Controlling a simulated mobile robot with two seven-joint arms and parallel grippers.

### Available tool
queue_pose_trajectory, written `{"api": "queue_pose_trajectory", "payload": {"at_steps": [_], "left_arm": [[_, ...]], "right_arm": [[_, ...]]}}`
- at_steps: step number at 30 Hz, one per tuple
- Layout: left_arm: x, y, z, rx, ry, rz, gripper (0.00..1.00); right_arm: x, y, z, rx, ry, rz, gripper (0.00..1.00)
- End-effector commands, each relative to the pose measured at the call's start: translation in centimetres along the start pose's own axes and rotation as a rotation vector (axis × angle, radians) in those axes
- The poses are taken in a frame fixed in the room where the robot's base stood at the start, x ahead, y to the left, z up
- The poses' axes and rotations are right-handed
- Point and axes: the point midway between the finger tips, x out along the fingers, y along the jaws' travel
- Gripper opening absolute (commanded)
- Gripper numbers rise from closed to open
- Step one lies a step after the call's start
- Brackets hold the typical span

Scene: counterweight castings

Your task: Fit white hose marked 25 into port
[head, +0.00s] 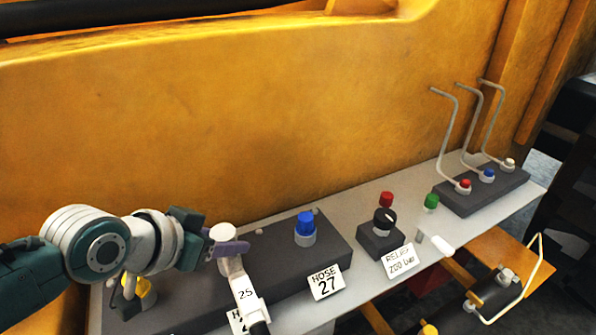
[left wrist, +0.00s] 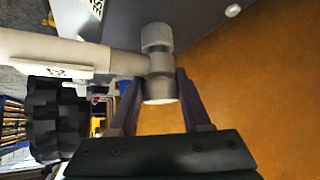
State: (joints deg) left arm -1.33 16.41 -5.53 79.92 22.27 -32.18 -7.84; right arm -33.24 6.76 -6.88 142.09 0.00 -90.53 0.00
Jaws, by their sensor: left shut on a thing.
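The white hose marked 25 (head: 245,291) hangs toward the front edge with its label facing me. My left gripper (head: 228,249) is shut on its white end fitting, which stands roughly upright over the dark port block (head: 279,259). In the left wrist view the fitting (left wrist: 159,62) sits between the fingers of my left gripper (left wrist: 158,98), with the hose running off to the left. The port under the fitting is hidden, so I cannot tell whether the fitting is seated or apart from it. My right gripper is out of view.
A blue cap (head: 305,223) stands right of the fitting, a yellow one (head: 143,291) left. A sign reads HOSE 27 (head: 326,283). Right are a relief knob (head: 384,219), red and green caps, and a block with bent pipes (head: 483,189). An orange wall (head: 220,120) rises behind.

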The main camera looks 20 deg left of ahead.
Motion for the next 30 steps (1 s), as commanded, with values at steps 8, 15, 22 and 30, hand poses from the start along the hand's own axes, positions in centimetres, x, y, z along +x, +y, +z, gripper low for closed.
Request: {"api": "queue_pose_trajectory", "payload": {"at_steps": [8,15,22,30], "left_arm": [[0.55,-0.01,0.42,0.0,0.004,0.0,0.0],[0.59,0.0,0.49,0.0,0.003,0.0,0.64],[0.59,0.0,0.56,0.0,0.001,0.0,0.82],[0.07,0.0,0.66,0.001,-0.002,0.0,0.82]], "right_arm": [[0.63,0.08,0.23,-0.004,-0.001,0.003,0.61],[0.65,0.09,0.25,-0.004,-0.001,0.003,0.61],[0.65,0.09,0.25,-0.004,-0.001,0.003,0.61],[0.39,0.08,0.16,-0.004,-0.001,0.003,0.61]]}}
